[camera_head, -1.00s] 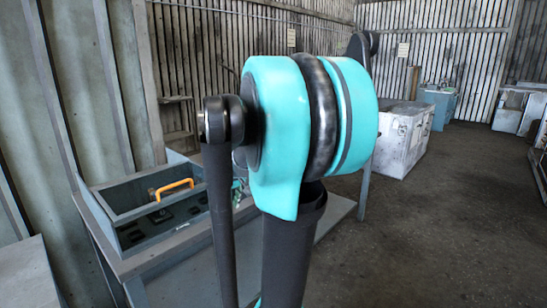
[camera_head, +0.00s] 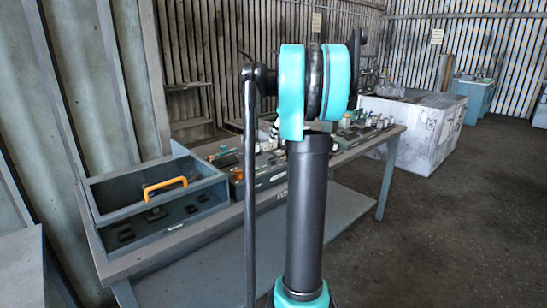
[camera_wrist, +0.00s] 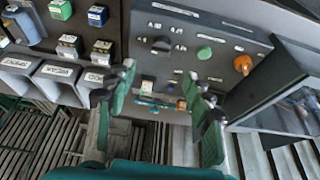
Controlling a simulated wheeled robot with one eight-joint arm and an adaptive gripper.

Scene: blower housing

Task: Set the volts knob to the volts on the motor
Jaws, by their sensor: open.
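In the wrist view a grey control panel (camera_wrist: 188,22) carries a black round knob (camera_wrist: 160,45) with several small white labels around it. The labels are too small to read, so I cannot tell the knob's setting. A green button (camera_wrist: 204,53) and an orange knob (camera_wrist: 242,64) sit to its right. My gripper (camera_wrist: 159,80) is open and empty, its green fingers apart below the black knob in the picture and not visibly touching it. I cannot make out the motor or its volts marking. In the head view my arm hides part of the bench, and the gripper does not show.
A long grey bench (camera_head: 150,238) holds a tool box with an orange handle (camera_head: 165,186) at the left and several small parts farther along. A white chest (camera_head: 415,130) stands behind it. The floor (camera_head: 450,230) at right is clear. Several labelled bins (camera_wrist: 55,70) are at left in the wrist view.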

